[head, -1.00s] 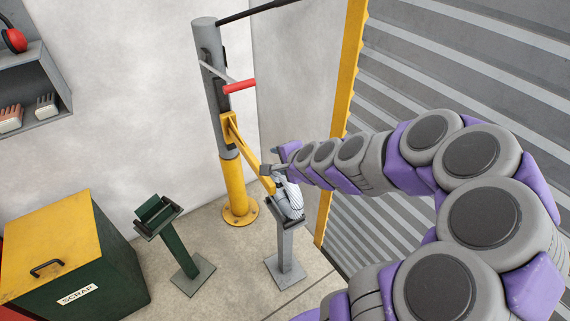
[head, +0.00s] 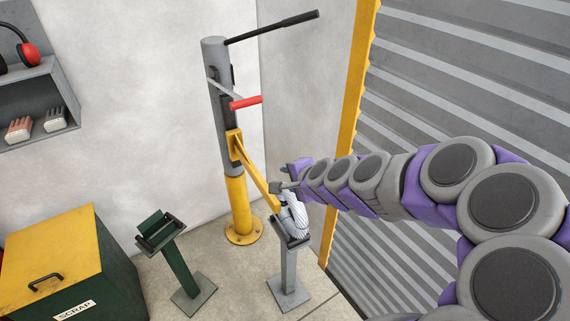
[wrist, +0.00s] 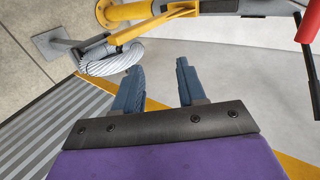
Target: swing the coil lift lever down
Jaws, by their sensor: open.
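The coil lift is a grey column (head: 223,115) on a yellow base post (head: 238,210). A long black lever (head: 285,27) sticks out from its top, pointing right and slightly up. A red grip (head: 245,103) on a thin grey bar sits lower down. A yellow arm (head: 256,172) slopes down to a wrapped grey-white coil (head: 297,216). My gripper (head: 285,178) is beside the arm's lower end, well below both the black lever and the red grip. In the wrist view my jaws (wrist: 157,72) are apart and empty, with the coil (wrist: 115,62) beyond them and the red grip (wrist: 308,24) at upper right.
The coil is at a grey stand (head: 289,265). A green stand (head: 175,260) and a yellow-topped scrap bin (head: 55,255) are to the left. A wall shelf (head: 40,100) holds ear defenders and gloves. A ribbed shutter (head: 460,90) runs along the right. Floor shows between the stands.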

